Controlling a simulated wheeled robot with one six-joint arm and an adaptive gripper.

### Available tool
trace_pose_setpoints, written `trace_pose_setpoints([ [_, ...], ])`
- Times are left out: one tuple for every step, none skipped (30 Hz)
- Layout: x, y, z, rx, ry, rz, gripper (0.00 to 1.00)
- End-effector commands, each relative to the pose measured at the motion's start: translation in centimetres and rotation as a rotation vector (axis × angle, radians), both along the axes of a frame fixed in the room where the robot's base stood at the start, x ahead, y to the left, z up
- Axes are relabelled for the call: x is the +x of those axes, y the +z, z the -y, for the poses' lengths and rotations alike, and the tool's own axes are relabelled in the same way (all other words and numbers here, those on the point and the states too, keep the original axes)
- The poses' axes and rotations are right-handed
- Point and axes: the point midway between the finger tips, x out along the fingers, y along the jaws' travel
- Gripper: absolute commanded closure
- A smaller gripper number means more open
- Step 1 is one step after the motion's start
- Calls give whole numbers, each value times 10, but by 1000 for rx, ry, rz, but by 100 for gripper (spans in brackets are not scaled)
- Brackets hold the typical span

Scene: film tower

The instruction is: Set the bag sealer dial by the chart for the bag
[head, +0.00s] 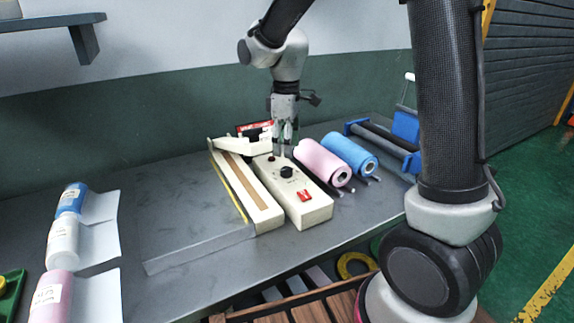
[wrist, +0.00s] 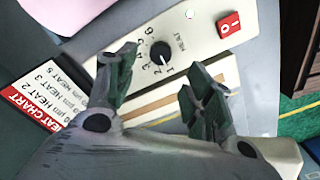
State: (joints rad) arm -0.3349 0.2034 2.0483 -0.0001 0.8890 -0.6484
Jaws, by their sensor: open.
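The bag sealer (head: 318,205) is a long cream unit on the bench, with a black heat dial (head: 286,171) on top. In the wrist view the dial (wrist: 160,50) sits beyond and between the fingers, with numbers around it. Its pale mark seems to point near 1. My gripper (head: 283,152) is open and empty above the sealer, pointing down; in the wrist view its two fingers (wrist: 160,75) are spread, apart from the dial. The red-headed heat chart (wrist: 28,108) shows HEAT 2, HEAT 3 and HEAT 5 rows; its thickness figures are partly covered. A clear flat bag or film (head: 200,249) lies before the sealer.
A red switch (head: 304,196) is at the sealer's near end. A pink roll (head: 322,162) and a blue roll (head: 350,153) lie close to its right. Blue, white and pink rolls (head: 62,240) with sheets are at the left. The bench between is clear.

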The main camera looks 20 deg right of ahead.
Motion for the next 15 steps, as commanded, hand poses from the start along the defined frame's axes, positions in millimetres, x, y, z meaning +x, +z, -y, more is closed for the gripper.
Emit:
trace_pose_setpoints([
  [-1, -7, 0, -1, 1, -3, 48],
  [-1, -12, 0, -2, 1, -5, 48],
  [-1, -19, 1, -2, 0, -6, 48],
  [-1, -24, 0, -2, 0, -5, 48],
  [-1, -29, 0, -2, 0, -5, 48],
  [-1, -37, 0, -2, 0, -5, 48],
  [-1, -42, 1, -2, 0, -6, 48],
  [-1, -46, 0, -2, -1, -5, 48],
  [-1, -52, 1, -2, -1, -5, 48],
  [-1, -56, 0, -1, -1, -3, 48],
  [-1, -60, 0, -1, -1, -3, 48],
  [-1, -64, 0, -1, -1, -3, 48],
  [-1, -66, 0, -1, -1, -3, 48],
  [-1, -68, 0, -1, -1, -2, 48],
  [-1, -71, 0, -1, -1, -3, 48],
])
